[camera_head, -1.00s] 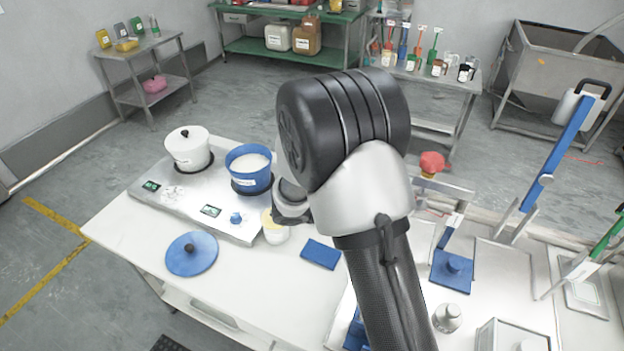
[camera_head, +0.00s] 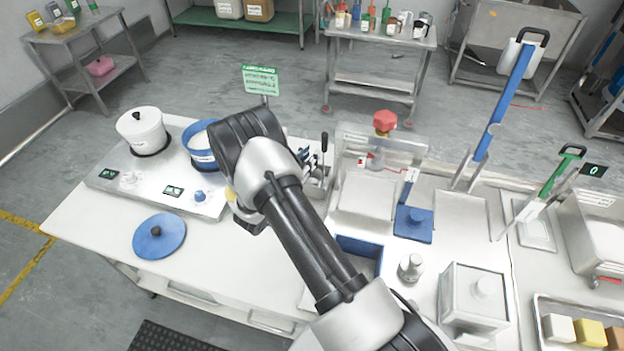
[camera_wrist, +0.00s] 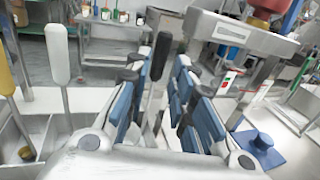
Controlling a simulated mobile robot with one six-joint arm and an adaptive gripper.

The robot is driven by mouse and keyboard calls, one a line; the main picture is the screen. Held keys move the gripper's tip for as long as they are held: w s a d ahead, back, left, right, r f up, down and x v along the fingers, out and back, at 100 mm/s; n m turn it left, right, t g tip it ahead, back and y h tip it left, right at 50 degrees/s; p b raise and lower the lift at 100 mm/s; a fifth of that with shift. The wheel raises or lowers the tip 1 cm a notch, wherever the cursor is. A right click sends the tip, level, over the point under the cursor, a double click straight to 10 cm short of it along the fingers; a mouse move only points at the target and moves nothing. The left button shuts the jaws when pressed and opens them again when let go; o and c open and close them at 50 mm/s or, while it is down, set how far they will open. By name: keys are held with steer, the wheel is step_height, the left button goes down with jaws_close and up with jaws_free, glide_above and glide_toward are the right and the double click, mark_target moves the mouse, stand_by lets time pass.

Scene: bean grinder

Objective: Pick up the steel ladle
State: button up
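My gripper (camera_wrist: 163,70) is open in the wrist view, with blue pads on both sides. A tool with a black handle and steel shaft (camera_wrist: 159,58) stands upright and appears in the gap between the fingers; I cannot tell whether it is between them or just beyond. In the head view a black handle (camera_head: 324,143) rises from a steel holder (camera_head: 319,185) right of my gripper (camera_head: 306,158). This may be the steel ladle; its lower end is hidden. Other upright tools, with a white handle (camera_wrist: 57,52) and a yellow handle (camera_wrist: 5,68), stand left in the wrist view.
A steel frame with a red knob (camera_head: 384,121) stands right of the holder. A blue pot (camera_head: 203,153) and white pot (camera_head: 141,128) sit on a hot plate at left, with a blue lid (camera_head: 159,236) in front. A green sign (camera_head: 261,80) stands behind.

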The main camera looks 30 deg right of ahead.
mark_target(323, 143)
steer(key=b+x, duration=0.1)
steer(key=x, duration=0.7)
steer(key=shift+d+f, duration=0.1)
steer(key=shift+d, duration=0.15)
steer(key=shift+c, duration=0.3)
jaws_close()
